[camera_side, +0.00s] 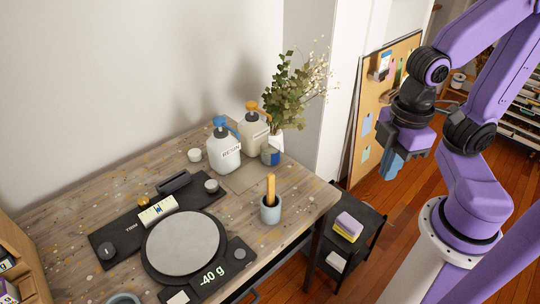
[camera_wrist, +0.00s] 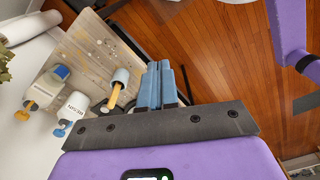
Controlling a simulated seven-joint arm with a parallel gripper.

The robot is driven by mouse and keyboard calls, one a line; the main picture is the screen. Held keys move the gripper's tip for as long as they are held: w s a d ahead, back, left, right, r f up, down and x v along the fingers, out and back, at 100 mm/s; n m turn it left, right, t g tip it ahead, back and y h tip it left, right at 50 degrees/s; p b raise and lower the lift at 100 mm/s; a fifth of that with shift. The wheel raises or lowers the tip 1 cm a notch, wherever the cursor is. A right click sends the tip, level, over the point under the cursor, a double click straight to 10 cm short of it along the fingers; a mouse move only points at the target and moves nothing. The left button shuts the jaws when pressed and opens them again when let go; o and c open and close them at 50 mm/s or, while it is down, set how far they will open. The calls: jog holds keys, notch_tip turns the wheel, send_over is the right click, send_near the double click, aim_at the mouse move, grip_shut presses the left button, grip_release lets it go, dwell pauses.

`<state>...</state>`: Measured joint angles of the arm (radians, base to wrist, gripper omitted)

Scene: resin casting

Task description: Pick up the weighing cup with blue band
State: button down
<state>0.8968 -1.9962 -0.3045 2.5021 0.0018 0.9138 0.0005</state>
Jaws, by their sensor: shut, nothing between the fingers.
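My gripper (camera_side: 392,168) has blue fingers and hangs in the air right of the workbench, well away from everything on it. In the wrist view its fingers (camera_wrist: 160,68) are shut and empty.
A grey-blue holder (camera_side: 270,213) with wooden sticks stands near the bench's right edge. The round scale (camera_side: 183,243) is bare and reads -40 g. A resin bottle (camera_side: 223,153), a second pump bottle (camera_side: 252,133) and a plant (camera_side: 290,90) stand behind. A dark side table (camera_side: 362,238) is below right.

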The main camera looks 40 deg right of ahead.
grip_release()
